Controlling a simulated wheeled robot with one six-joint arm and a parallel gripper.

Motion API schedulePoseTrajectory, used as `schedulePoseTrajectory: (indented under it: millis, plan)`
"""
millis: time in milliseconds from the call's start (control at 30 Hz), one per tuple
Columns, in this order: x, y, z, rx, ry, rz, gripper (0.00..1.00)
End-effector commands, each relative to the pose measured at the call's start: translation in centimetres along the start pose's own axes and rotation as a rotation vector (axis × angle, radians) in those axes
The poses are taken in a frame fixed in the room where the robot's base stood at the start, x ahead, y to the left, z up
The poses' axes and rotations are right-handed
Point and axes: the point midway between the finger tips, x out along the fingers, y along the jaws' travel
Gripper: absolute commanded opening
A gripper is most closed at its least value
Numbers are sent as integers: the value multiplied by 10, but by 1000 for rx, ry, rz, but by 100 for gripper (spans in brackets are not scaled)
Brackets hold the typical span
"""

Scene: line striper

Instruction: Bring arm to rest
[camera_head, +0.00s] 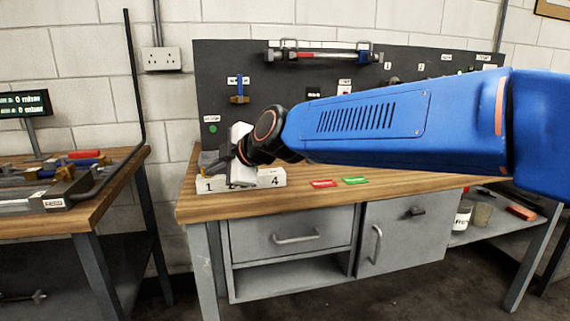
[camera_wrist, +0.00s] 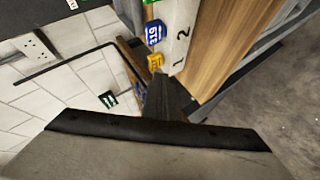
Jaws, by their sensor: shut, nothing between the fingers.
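My blue arm (camera_head: 400,118) reaches in from the right across the front of the dark tool board. My gripper (camera_head: 212,164) is at the left end of the workbench, pointing left, close to a white numbered block (camera_head: 270,177). The gripper is shut and empty. The arm's wrist hides part of the block and the board. In the wrist view the dark fingers (camera_wrist: 165,98) are together, beside the numbered block (camera_wrist: 178,38) with a blue tag (camera_wrist: 154,33) and a yellow tag (camera_wrist: 155,61) on or near it.
The wooden workbench (camera_head: 400,184) has a drawer and a cupboard below. Red (camera_head: 322,183) and green (camera_head: 355,180) cards lie on it. A second bench (camera_head: 100,205) with tools and a bent black rod (camera_head: 133,75) stands at the left, with a gap between the benches.

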Motion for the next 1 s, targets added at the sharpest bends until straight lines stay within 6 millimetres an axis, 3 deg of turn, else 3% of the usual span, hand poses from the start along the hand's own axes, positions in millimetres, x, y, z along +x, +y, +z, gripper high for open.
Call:
schedulePoseTrajectory:
  millis: [267, 467, 700, 1000]
  plan:
    - [-61, -28, 67, 232, -102, -38, 0]
    - [-130, -78, 134, 515, -242, -62, 0]
    - [-215, -160, 203, 894, -452, -44, 0]
    - [-312, -282, 260, 1375, -745, 82, 0]
